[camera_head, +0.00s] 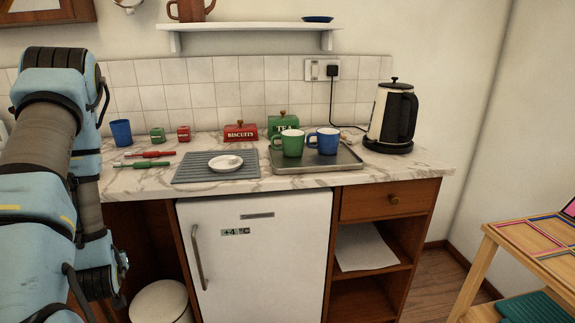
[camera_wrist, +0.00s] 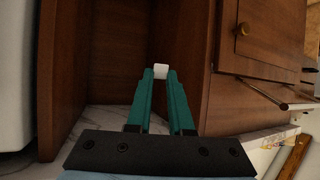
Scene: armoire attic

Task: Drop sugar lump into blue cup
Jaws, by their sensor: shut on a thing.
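In the wrist view my gripper (camera_wrist: 161,76) has teal fingers closed on a small white sugar lump (camera_wrist: 161,71) at their tips. In the head view the gripper itself is not visible; only my arm shows at the left. A blue mug (camera_head: 323,141) stands upright on a metal tray (camera_head: 318,166) on the counter, to the right of a green mug (camera_head: 292,144). A plain blue tumbler (camera_head: 121,132) stands at the counter's left end. The inside of each cup is mostly hidden.
A white saucer (camera_head: 225,163) lies on a grey ribbed mat (camera_head: 192,172). A kettle (camera_head: 391,117) stands right of the tray, with red and green tins behind. In the wrist view, wooden cabinet panels (camera_wrist: 185,40) lie beyond the fingers and a knobbed front (camera_wrist: 270,35) at right.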

